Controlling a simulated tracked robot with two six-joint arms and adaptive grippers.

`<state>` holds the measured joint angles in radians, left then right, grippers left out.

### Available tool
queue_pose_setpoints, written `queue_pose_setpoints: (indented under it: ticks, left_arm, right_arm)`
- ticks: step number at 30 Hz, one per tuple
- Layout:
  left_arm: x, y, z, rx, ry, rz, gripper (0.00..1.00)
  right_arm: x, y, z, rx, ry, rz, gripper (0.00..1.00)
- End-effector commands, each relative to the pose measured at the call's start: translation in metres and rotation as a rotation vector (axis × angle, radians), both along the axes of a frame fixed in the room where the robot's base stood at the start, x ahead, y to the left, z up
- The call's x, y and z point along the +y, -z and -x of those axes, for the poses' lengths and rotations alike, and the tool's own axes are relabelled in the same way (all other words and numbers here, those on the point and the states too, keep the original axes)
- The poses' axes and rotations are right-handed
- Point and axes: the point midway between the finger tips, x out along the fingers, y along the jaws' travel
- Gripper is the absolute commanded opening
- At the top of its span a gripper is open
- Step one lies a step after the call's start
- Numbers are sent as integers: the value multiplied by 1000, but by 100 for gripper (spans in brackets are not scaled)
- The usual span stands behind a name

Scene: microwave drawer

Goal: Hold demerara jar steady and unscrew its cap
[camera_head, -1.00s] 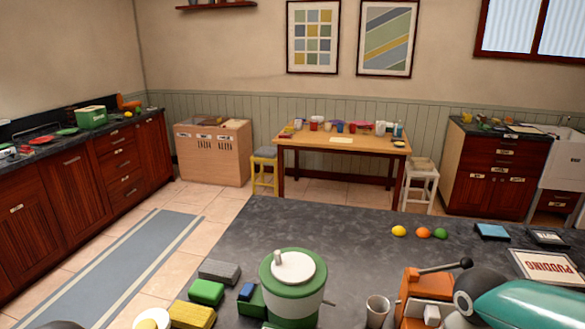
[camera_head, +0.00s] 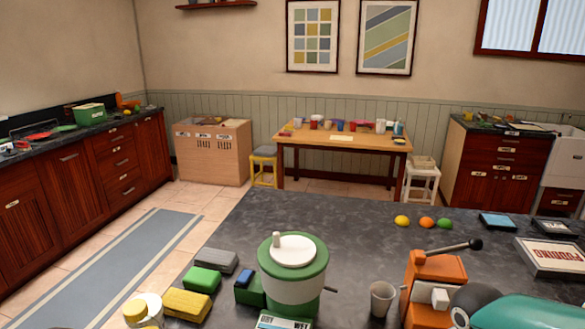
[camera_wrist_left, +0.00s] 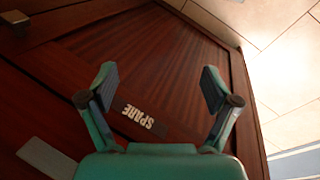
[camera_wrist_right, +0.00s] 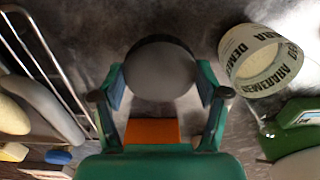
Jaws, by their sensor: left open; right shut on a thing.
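The demerara jar (camera_wrist_right: 262,62) shows at the right of the right wrist view, with a white lettered band. Its round end faces me and looks open, with pale tan inside. My right gripper (camera_wrist_right: 160,85) is shut on a dark grey round thing (camera_wrist_right: 162,62) that looks like a cap, apart from the jar. My left gripper (camera_wrist_left: 158,85) is open and empty, in front of a dark wood cabinet front marked SPARE (camera_wrist_left: 139,115). Neither gripper's fingers show in the head view, and I cannot make out the demerara jar there.
On the dark counter (camera_head: 345,235) stand a green and white canister (camera_head: 293,290), a grey cup (camera_head: 382,297) and an orange lever device (camera_head: 430,290). A yellow-lidded jar (camera_head: 140,310) and coloured blocks are at the left. A wire rack (camera_wrist_right: 45,65) is left of my right gripper.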

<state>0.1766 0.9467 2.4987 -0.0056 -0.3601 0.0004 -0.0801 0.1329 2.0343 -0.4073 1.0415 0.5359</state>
Motion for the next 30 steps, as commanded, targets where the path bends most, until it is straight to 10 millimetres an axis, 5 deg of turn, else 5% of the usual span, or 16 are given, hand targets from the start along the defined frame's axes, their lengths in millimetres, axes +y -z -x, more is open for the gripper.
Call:
queue_pose_setpoints:
  ticks: [5,19,30]
  left_arm:
    - [0,0,0,0,0,0,88]
    - [0,-1,0,0,0,0,88]
    - [0,-1,0,0,0,0,88]
  right_arm:
    - [0,0,0,0,-1,0,99]
    - [0,-6,-1,-2,-1,-1,100]
    - [1,-70,-1,-7,-1,-2,100]
